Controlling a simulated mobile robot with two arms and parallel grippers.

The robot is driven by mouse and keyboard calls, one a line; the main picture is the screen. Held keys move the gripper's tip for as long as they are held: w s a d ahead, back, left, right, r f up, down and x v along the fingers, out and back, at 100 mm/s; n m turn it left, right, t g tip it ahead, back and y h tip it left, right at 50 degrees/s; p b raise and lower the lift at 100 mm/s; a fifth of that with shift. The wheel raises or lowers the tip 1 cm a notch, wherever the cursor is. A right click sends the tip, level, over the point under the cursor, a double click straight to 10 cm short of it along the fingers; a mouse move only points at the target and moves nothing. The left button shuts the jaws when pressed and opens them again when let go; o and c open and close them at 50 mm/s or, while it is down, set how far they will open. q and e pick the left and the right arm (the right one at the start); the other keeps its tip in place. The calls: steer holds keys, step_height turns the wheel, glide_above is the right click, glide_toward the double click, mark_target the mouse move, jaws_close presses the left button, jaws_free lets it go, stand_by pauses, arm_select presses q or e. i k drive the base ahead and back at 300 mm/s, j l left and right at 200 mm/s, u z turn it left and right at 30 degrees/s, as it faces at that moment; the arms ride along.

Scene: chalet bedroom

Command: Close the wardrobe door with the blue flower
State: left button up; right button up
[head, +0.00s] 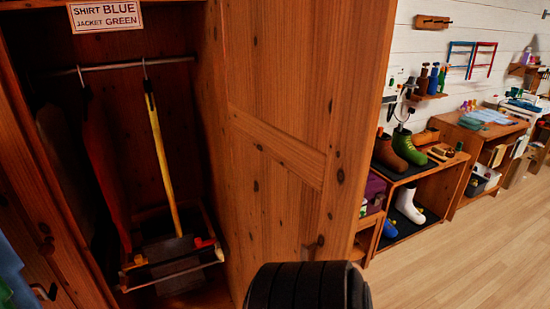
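An open wooden wardrobe (215,150) fills the left and middle of the head view. Another wooden part with a dark handle (44,291) shows at the lower left edge. I see no blue flower on any visible surface. A black rounded part of my own arm shows at the bottom middle, in front of the door's lower part. No gripper fingers are in view.
Inside the wardrobe, clothes hang from a rail (125,66) above a caddy (172,262). A sign (105,15) reads "SHIRT BLUE JACKET GREEN". A boot shelf (440,184) and a table (475,140) stand along the right wall. The wooden floor (470,260) at lower right is clear.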

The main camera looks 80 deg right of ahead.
mark_target(300, 84)
steer(key=k+l, duration=0.15)
steer(key=l, duration=0.2)
steer(key=k+l, duration=0.15)
steer(key=l, duration=0.25)
steer(key=k+l+z, duration=0.1)
steer(key=l, duration=0.25)
steer(key=k+l, duration=0.2)
steer(key=l, duration=0.2)
steer(key=k+l, duration=0.15)
steer(key=l, duration=0.25)
steer(key=k+l+z, duration=0.1)
steer(key=l, duration=0.85)
